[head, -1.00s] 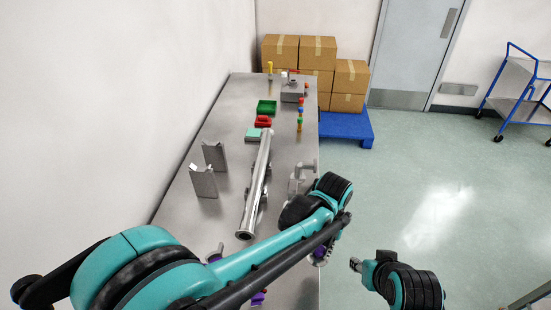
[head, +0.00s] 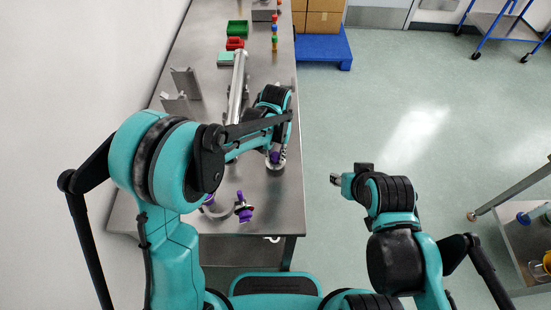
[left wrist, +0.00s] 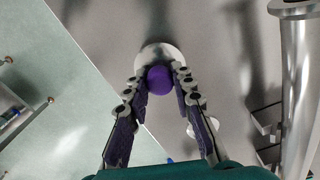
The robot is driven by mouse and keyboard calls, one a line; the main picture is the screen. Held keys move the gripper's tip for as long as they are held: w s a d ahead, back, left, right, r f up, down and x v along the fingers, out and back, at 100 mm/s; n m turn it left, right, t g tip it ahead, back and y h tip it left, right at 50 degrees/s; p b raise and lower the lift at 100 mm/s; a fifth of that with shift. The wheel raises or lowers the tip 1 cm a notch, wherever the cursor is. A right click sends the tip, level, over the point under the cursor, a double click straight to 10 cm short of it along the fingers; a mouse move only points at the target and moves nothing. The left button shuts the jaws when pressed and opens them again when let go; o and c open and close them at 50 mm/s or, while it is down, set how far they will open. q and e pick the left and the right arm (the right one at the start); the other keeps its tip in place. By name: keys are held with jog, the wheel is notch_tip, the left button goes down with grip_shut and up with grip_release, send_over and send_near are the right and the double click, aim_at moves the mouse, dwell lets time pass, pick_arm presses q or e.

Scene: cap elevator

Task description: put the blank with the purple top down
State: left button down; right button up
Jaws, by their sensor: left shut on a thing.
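The blank with the purple top (left wrist: 159,80) is between the fingertips of my left gripper (left wrist: 157,86), which is shut on it. Its round purple top faces the left wrist camera, and a pale grey disc (left wrist: 160,54) shows beyond it. In the head view the purple top (head: 275,156) is below my left wrist, near the table's right edge, with the metallic disc under it. Whether the blank touches the table is unclear. My right gripper (head: 336,179) is over the floor, clear of the table; its jaw opening is too small to tell.
The steel table (head: 190,130) bears a long metal tube (head: 238,85), grey brackets (head: 186,82), a green bin (head: 237,28) and a red bin (head: 235,43). The table surface right of that piece is bare.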

pick_arm(q)
notch_tip(320, 180, down, 2)
jog(key=shift+f, duration=0.1)
jog(key=shift+f+b, duration=0.15)
jog(key=shift+b, duration=0.25)
jog(key=c, duration=1.3)
grip_release()
